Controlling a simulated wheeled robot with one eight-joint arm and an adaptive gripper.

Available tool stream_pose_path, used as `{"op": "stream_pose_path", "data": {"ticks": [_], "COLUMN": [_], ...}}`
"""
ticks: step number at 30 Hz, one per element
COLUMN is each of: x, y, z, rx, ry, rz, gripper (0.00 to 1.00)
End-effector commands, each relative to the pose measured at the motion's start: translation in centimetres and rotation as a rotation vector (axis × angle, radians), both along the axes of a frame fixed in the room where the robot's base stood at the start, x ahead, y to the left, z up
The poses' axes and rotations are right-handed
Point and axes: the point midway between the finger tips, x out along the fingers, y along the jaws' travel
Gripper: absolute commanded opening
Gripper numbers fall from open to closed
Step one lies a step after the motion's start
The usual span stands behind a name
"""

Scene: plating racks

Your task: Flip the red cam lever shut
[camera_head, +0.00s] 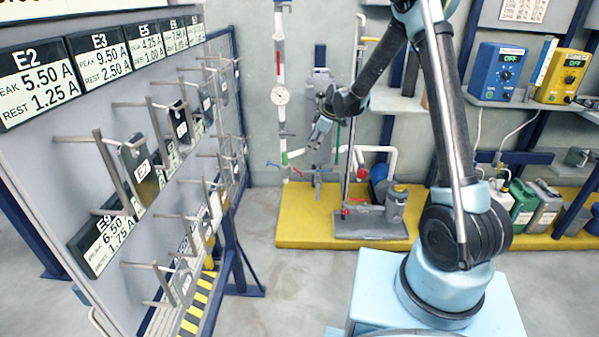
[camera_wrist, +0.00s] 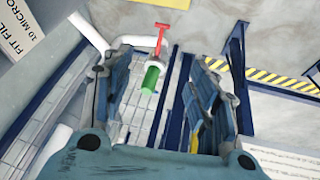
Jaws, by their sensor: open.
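In the wrist view a red T-shaped lever (camera_wrist: 160,38) stands out beyond my fingertips, next to a short green cylinder (camera_wrist: 150,79). I cannot tell whether the lever touches the cylinder. My gripper (camera_wrist: 160,72) is open and empty, with one finger on each side of the cylinder in the picture. In the head view my gripper (camera_head: 319,130) hangs in front of a grey cylindrical housing (camera_head: 320,90). Several small red parts show near there, including a red one low on the post (camera_head: 345,212). I cannot tell which one is the cam lever.
A white pipe with a gauge (camera_head: 280,96) rises left of my gripper. A yellow platform (camera_head: 300,232) lies below. A labelled rack with pegs (camera_head: 50,150) fills the left side. Blue and yellow power units (camera_head: 497,72) stand on a shelf at right.

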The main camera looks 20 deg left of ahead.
Motion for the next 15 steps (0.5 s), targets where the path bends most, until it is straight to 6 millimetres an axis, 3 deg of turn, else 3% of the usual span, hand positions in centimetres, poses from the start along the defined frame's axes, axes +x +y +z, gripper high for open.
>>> {"op": "stream_pose_path", "data": {"ticks": [8,15], "x": [0.3,0.6], "y": [1.1,2.4], "z": [-2.0,-5.2], "rx": [0.001,0.001], "ry": [-0.003,-0.002], "rz": [0.01,0.009], "gripper": [0.54,0.54]}}
